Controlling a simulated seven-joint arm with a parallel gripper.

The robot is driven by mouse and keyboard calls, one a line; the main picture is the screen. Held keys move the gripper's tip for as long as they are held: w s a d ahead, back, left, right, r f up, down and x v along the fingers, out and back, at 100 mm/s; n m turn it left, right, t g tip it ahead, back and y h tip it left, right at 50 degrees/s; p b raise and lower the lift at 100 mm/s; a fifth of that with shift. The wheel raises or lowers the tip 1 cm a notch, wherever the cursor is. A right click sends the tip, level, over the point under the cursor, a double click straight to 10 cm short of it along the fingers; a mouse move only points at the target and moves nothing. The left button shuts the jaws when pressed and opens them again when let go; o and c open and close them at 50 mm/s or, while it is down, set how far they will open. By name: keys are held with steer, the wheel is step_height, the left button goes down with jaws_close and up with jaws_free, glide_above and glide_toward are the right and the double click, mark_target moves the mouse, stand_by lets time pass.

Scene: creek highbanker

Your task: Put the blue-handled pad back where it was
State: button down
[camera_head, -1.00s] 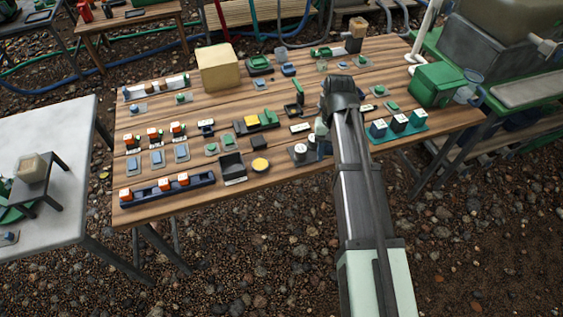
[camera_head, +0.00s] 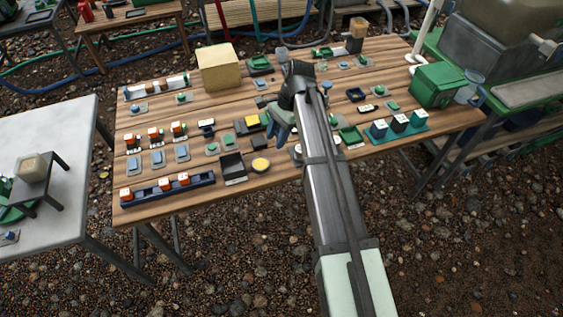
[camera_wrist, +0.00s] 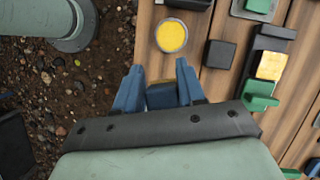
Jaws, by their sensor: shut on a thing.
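My gripper (camera_head: 281,135) is over the front middle part of the wooden table (camera_head: 210,100), fingers pointing down. In the wrist view my blue fingers (camera_wrist: 160,88) are shut on the blue-handled pad (camera_wrist: 163,97).
Near the disc are a black block (camera_head: 259,143) and a black tray (camera_head: 232,165). A rail with orange-topped blocks (camera_head: 170,190) is at the front left. A green tray (camera_head: 350,136) and a teal holder (camera_head: 398,128) are right of my arm. A tan box (camera_head: 218,68) stands behind.

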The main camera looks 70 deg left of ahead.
steer(key=m+g+y, duration=0.1)
steer(key=m, duration=0.2)
steer(key=shift+f, duration=4.95)
steer(key=shift+f, duration=0.15)
steer(key=c, duration=0.7)
jaws_free()
steer(key=shift+o, duration=0.2)
steer(key=v, duration=1.2)
steer(key=shift+d, duration=0.1)
